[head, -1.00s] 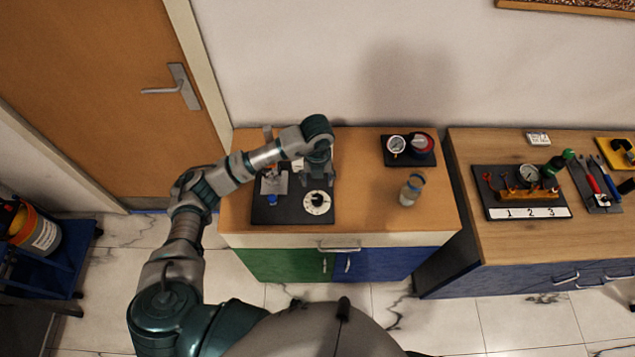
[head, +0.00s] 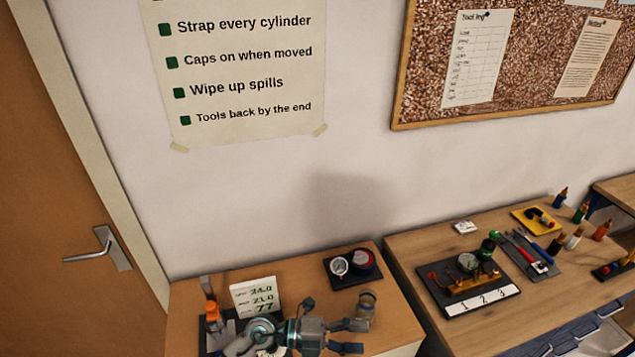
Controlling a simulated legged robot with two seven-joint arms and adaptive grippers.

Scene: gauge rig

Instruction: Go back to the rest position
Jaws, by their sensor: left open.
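My left gripper (head: 360,337) shows at the bottom of the head view, over the near cabinet top (head: 397,317). Its two fingers point right and stand apart, with nothing between them. A small glass jar (head: 367,303) stands just beyond the fingers and appears clear of them. My left arm covers much of the dark board (head: 217,335) at the left. My right gripper is not in view.
A white card with readings (head: 254,297) and an orange-topped item (head: 212,311) stand by my arm. A black plate with gauge and red-black knob (head: 353,268) lies behind. A second bench (head: 400,245) holds a numbered gauge rig (head: 468,285) and tools.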

